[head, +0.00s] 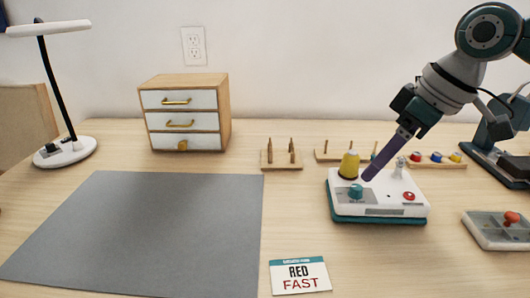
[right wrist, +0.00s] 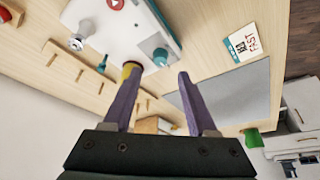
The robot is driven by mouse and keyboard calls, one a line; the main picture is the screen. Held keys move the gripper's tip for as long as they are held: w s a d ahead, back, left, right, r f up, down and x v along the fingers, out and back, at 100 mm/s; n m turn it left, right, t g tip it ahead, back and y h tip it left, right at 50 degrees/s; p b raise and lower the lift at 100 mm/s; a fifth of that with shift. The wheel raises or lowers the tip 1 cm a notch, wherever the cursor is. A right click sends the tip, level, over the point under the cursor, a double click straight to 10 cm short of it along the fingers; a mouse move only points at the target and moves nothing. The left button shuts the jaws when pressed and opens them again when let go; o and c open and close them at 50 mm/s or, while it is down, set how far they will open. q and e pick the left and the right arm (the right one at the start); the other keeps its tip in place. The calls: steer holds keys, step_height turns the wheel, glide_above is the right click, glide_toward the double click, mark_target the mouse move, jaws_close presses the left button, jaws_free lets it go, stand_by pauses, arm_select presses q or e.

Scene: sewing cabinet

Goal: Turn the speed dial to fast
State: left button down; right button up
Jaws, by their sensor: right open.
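A white machine with a teal base (head: 410,212) stands right of centre on the table. The speed dial seems to be the teal knob (head: 356,191) on its front left; it also shows in the right wrist view (right wrist: 160,57). The dial's setting is too small to read. My right gripper (head: 366,178) has purple fingers and reaches down from the upper right, its tips just beside the knob. In the right wrist view the fingers (right wrist: 158,75) are apart with nothing between them, the knob lying just beyond the tips. Whether they touch it I cannot tell. My left gripper is out of view.
A yellow spool (head: 349,165) stands on the machine close to the fingers. A red button (head: 409,196) is to the right. A grey mat (head: 150,225) lies left. Peg racks (head: 281,160) stand behind, and a compartment box (head: 500,229) sits right.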

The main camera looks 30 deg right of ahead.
mark_target(357, 187)
steer(key=b+x, duration=0.1)
steer(key=x, duration=0.4)
steer(key=shift+w+f, duration=0.1)
steer(key=shift+f, duration=0.25)
jaws_close()
